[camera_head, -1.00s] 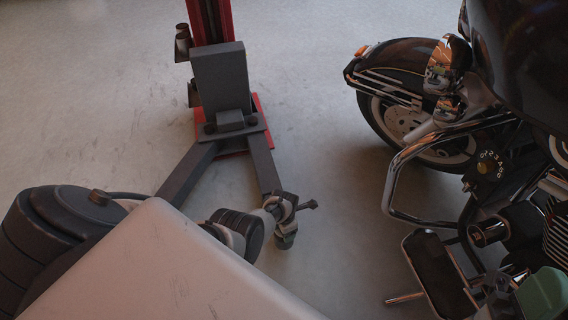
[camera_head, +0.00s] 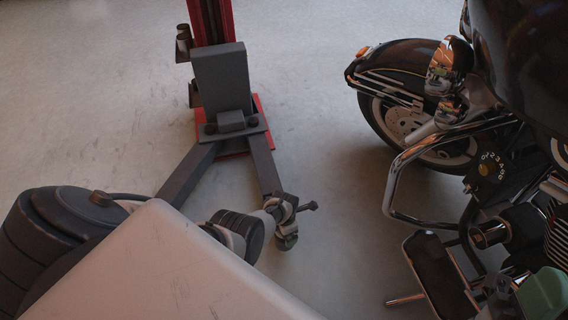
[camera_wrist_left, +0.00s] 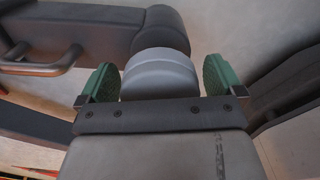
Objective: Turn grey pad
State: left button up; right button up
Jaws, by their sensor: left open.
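In the left wrist view a light grey round pad (camera_wrist_left: 160,73) shows between the two green fingertips of my left gripper (camera_wrist_left: 160,82). The gripper is open, with a fingertip on either side of the pad. Whether either one touches the pad cannot be told. A dark rounded part (camera_wrist_left: 160,30) lies directly behind the pad, at the end of a dark bar.
In the head view a red lift post (camera_head: 215,22) with a grey box stands on open concrete floor, its grey arms reaching forward. A motorcycle (camera_head: 425,110) stands at the right, with a chrome guard bar (camera_head: 395,180) and black footboard (camera_head: 435,270).

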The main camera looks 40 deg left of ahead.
pick_arm(q)
notch_tip(320, 180, up, 3)
jog(key=p, duration=0.2)
jog(key=shift+r+p, duration=0.1)
jog(key=shift+p, duration=0.25)
notch_tip(320, 180, up, 3)
jog(key=shift+f+p, duration=0.2)
jog(key=shift+p, duration=0.95)
pick_arm(e)
jog(key=w+f+g+h, duration=0.4)
jog(key=w+f+g, duration=0.5)
jog(key=g, duration=0.4)
pick_arm(q)
notch_tip(320, 180, up, 2)
jog(key=shift+r+p, duration=0.15)
jog(key=shift+p, duration=0.8)
notch_tip(320, 180, up, 2)
jog(key=shift+r+p, duration=0.25)
jog(key=shift+p, duration=0.75)
pick_arm(e)
jog(key=s+d+f+g+h, duration=0.3)
jog(key=s+d+f+g, duration=0.1)
jog(key=s+f+g, duration=0.5)
notch_tip(320, 180, down, 2)
jog(key=shift+f+m+g+h, duration=0.3)
jog(key=shift+g+h, duration=0.1)
jog(key=shift+g, duration=0.4)
jog(key=shift+r, duration=0.1)
